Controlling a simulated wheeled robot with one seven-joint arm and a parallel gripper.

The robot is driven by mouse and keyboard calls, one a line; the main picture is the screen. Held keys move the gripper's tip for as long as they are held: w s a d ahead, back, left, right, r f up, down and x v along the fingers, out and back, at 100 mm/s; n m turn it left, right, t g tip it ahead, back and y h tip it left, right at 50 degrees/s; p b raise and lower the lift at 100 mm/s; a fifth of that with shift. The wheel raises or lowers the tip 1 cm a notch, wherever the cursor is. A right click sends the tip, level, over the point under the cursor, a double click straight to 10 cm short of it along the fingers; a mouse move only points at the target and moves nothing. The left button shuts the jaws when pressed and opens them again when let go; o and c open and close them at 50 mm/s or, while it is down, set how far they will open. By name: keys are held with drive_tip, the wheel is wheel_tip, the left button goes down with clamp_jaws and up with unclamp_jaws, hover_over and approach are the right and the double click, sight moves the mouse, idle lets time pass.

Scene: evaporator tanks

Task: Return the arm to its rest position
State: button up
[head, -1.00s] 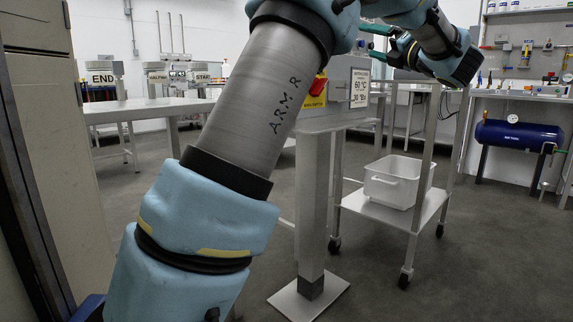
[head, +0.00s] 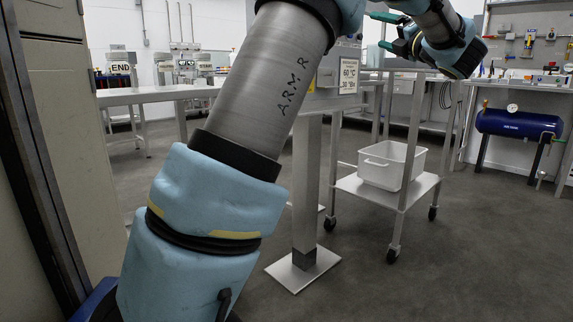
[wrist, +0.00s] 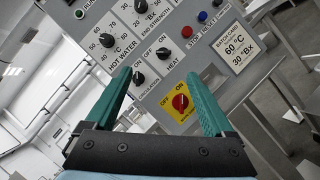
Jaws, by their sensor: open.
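My arm crosses the head view from the lower left up to the top middle. My gripper (head: 386,32) shows at the upper right of the head view, its green fingers pointing left. In the wrist view my gripper (wrist: 160,85) has its two green fingers wide apart, with nothing between them. Behind the fingers in the wrist view is a grey control panel (wrist: 150,60) with black knobs, buttons and a red switch (wrist: 181,102) on a yellow plate. The panel looks tilted there, and I cannot tell the exact gap between it and the fingertips.
A steel cart (head: 345,184) with a white bin (head: 392,165) stands right of the panel's post (head: 305,190). A blue tank (head: 518,124) is at the right. A long bench (head: 160,95) is behind on the left. A tall cabinet (head: 60,130) stands close at left. The floor at lower right is clear.

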drive_tip(key=w+a+f+m+h, duration=0.2)
drive_tip(key=w+f+m+h, duration=0.1)
drive_tip(key=f+m+h, duration=0.3)
drive_tip(key=w+a+f+m+h, duration=0.2)
drive_tip(key=w+f+m+h, duration=0.15)
drive_tip(key=m, duration=0.55)
drive_tip(key=s+a+f+m+g+h, duration=0.1)
drive_tip(key=s+a+f+m+g, duration=0.2)
drive_tip(key=f, duration=0.4)
drive_tip(key=s+a+f+m+g+h, duration=0.1)
drive_tip(key=s+a+f+m+g, duration=0.1)
drive_tip(key=a+f+m+g, duration=0.45)
drive_tip(key=s+a+f+m+g+y, duration=0.1)
drive_tip(key=s+a+f+m+g, duration=0.15)
drive_tip(key=s+a+f, duration=0.55)
drive_tip(key=s+a+f+m+g+y, duration=0.1)
drive_tip(key=s+a+f+m+g, duration=0.15)
drive_tip(key=s+f, duration=0.45)
drive_tip(key=s+a+f+m+g+y, duration=0.1)
drive_tip(key=s+a+f+m+g, duration=0.1)
drive_tip(key=s+a+f+g, duration=0.65)
wheel_tip(320, 180, up, 40)
drive_tip(key=s+d+t+p, duration=0.2)
drive_tip(key=t+p, duration=0.3)
drive_tip(key=p, duration=3.1)
drive_tip(key=shift+s+r+p, duration=0.15)
drive_tip(key=shift+s+p, duration=0.15)
drive_tip(key=shift+p, duration=0.05)
drive_tip(key=shift+c, duration=0.3)
